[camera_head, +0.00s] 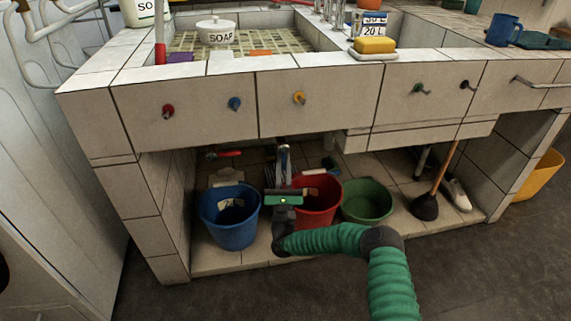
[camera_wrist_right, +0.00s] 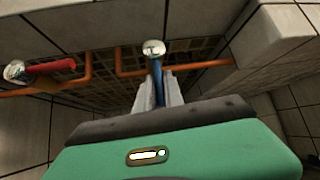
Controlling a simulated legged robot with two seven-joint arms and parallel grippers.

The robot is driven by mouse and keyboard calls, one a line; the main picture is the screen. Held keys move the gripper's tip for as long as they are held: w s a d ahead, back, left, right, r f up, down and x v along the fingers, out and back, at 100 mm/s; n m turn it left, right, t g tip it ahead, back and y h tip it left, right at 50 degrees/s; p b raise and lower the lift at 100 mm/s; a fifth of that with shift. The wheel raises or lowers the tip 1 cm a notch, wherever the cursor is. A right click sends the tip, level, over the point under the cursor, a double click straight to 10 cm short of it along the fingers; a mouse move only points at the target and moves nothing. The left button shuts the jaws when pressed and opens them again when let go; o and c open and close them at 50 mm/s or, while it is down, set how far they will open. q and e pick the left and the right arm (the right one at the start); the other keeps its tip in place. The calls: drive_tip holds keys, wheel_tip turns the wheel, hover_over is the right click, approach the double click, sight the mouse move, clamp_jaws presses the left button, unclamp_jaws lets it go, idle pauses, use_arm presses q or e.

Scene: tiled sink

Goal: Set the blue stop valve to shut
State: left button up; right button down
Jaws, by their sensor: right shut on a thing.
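The blue stop valve shows in the right wrist view as a silver round body (camera_wrist_right: 154,47) on an orange pipe, with a blue lever (camera_wrist_right: 157,72) coming from it toward my gripper. The lever stands across the pipe's line. My right gripper (camera_wrist_right: 158,90) is shut on the blue lever, one pale finger on each side. In the head view, my right gripper (camera_head: 284,158) is under the sink, above the buckets, and hides most of this valve. My left gripper is not in view.
A second valve with a red lever (camera_wrist_right: 50,67) sits to the left, its lever roughly along the pipe. A blue bucket (camera_head: 230,232), a red bucket (camera_head: 324,205) and a green basin (camera_head: 367,203) stand below. Colored knobs line the tiled front (camera_head: 200,125) above.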

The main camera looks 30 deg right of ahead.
drive_tip(key=shift+r, duration=0.2)
drive_tip(key=c, duration=1.5)
unclamp_jaws()
drive_tip(key=shift+o, duration=0.2)
drive_tip(key=shift+f, duration=0.1)
drive_tip(key=shift+s+a+f+p, duration=0.15)
drive_tip(key=shift+s+f+p, duration=0.05)
drive_tip(key=shift+p, duration=0.1)
drive_tip(key=p+v, duration=0.5)
drive_tip(key=v, duration=1.1)
drive_tip(key=shift+f, duration=0.2)
drive_tip(key=shift+w, duration=0.1)
